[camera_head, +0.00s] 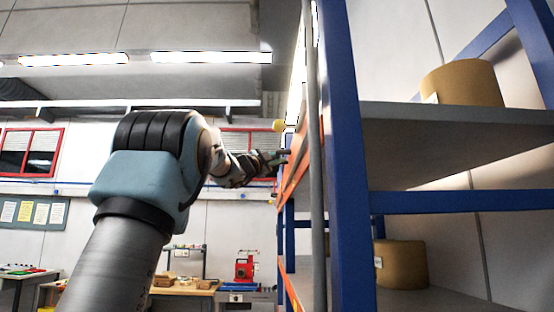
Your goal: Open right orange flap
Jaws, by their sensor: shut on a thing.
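An orange flap (294,178) shows almost edge-on as a narrow slanted strip beside the blue upright of a rack. My gripper (284,154) reaches in from the left and is shut at the flap's left side, near its upper part. The fingertips are small and dark here, so the exact grip point on the flap is hard to make out. The flap's broad face and whatever is behind it are hidden by the steep view. A second orange strip (290,286) shows lower down on the same side.
The blue rack upright (345,160) and a grey vertical bar (316,180) stand close right of my gripper. Grey shelves carry brown rolls (465,83) (402,265). A yellow knob-like thing (279,125) is just above my gripper. A workbench (190,290) stands far behind.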

